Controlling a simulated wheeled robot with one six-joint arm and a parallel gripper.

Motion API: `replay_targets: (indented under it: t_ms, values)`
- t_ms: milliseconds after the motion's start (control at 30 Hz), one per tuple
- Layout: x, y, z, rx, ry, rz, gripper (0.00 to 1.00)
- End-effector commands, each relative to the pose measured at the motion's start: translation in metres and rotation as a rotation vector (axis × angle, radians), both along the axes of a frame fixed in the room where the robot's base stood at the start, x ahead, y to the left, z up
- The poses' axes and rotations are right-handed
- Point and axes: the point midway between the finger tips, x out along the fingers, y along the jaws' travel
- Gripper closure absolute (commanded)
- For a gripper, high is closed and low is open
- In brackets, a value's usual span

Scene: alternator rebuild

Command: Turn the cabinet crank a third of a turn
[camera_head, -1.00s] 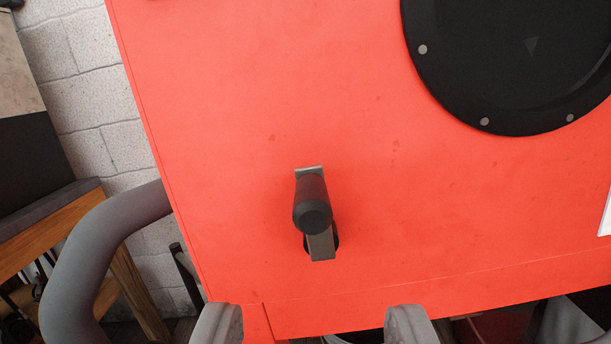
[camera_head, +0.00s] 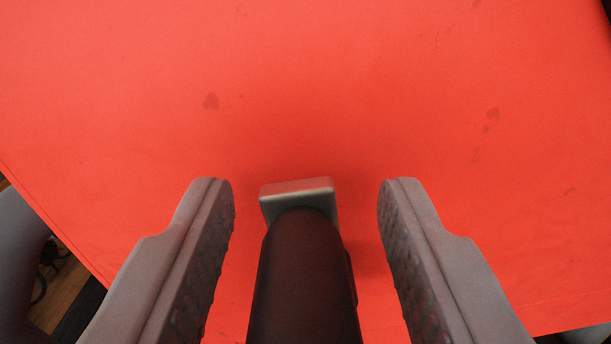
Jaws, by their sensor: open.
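The cabinet crank (camera_head: 304,275) sticks out from the red cabinet face (camera_head: 300,90). Its dark cylindrical grip points toward the camera, and the end of its grey metal arm (camera_head: 298,191) shows just above the grip. My gripper (camera_head: 305,190) is open, with one finger on each side of the grip. Gaps show between the grip and both fingers. The crank's pivot and the lower part of the grip are hidden from view.
The red face around the crank is flat and clear above and to the sides. The face's bottom edge shows at the lower right.

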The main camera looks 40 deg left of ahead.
Motion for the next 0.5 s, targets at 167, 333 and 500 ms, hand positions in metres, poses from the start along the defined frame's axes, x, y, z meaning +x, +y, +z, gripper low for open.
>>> replay_targets:
  t_ms: [167, 333, 500]
  values:
    - [0.0021, 0.0014, 0.0001, -0.001, -0.001, 0.0, 0.57]
    - [0.0019, 0.0012, 0.0001, -0.001, -0.001, 0.0, 0.59]
    - [0.0019, 0.0011, 0.0, -0.001, -0.001, 0.0, 0.92]
